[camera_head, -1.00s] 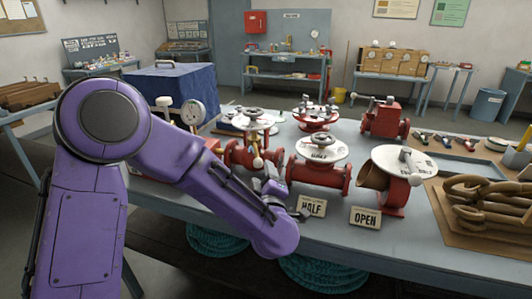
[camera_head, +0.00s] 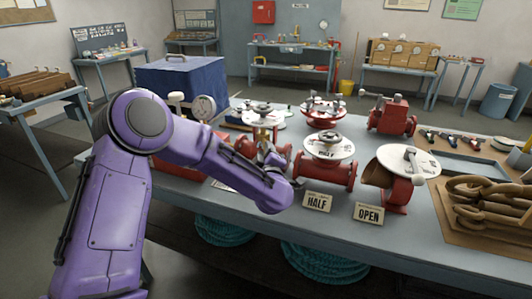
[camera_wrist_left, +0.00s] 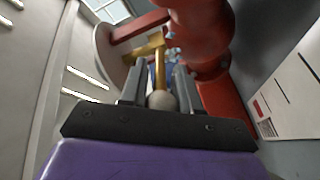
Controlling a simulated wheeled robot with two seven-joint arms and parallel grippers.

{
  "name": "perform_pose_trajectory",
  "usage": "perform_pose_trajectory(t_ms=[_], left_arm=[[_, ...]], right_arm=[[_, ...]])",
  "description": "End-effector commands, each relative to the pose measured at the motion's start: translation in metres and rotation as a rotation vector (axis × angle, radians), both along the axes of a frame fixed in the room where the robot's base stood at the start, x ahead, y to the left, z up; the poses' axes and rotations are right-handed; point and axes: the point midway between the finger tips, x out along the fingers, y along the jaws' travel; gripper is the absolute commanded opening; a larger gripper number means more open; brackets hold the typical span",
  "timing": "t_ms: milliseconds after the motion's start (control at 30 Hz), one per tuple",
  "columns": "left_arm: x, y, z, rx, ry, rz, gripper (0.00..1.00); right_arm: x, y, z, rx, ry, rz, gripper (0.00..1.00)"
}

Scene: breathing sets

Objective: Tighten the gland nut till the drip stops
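A red valve (camera_head: 240,148) with a handwheel (camera_head: 264,112) stands on the bench, partly hidden by my left arm. My left gripper (camera_head: 268,158) is at its front. In the left wrist view, the fingers of my left gripper (camera_wrist_left: 160,88) stand on either side of a brass rod (camera_wrist_left: 160,68) with a pale ball end (camera_wrist_left: 161,100). The rod runs to a brass part (camera_wrist_left: 148,47) beside the red valve body (camera_wrist_left: 205,40). I cannot tell whether the fingers press on the ball. Small pale-blue spots show near the brass part. My right gripper is not in view.
Right of this valve stand a red valve by the HALF card (camera_head: 317,202) and another by the OPEN card (camera_head: 368,214). A heavy chain (camera_head: 490,198) lies at the right. A blue box (camera_head: 182,85) stands behind my arm. The bench front is fairly clear.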

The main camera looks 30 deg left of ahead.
Motion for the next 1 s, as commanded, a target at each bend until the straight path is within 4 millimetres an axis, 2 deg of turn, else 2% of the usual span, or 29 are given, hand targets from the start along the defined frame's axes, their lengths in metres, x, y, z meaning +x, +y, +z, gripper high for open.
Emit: perform_pose_trajectory(t_ms=[200,467,733,767,800,1000], left_arm=[[-0.001,0.002,0.0,0.002,0.001,-0.012,0.0],[-0.011,0.017,0.001,0.001,-0.001,-0.184,0.0],[-0.011,0.017,0.0,-0.001,0.001,-0.191,0.0],[-0.011,0.017,0.0,-0.001,0.001,-0.191,0.4],[-0.011,0.017,0.0,0.0,0.001,-0.192,0.53],[-0.011,0.016,0.0,0.0,0.001,-0.192,0.55]], right_arm=[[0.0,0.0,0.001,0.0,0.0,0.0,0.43],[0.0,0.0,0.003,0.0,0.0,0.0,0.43],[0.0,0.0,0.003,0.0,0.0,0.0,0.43],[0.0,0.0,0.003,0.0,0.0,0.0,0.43],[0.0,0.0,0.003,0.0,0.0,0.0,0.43],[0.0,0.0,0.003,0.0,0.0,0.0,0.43]])
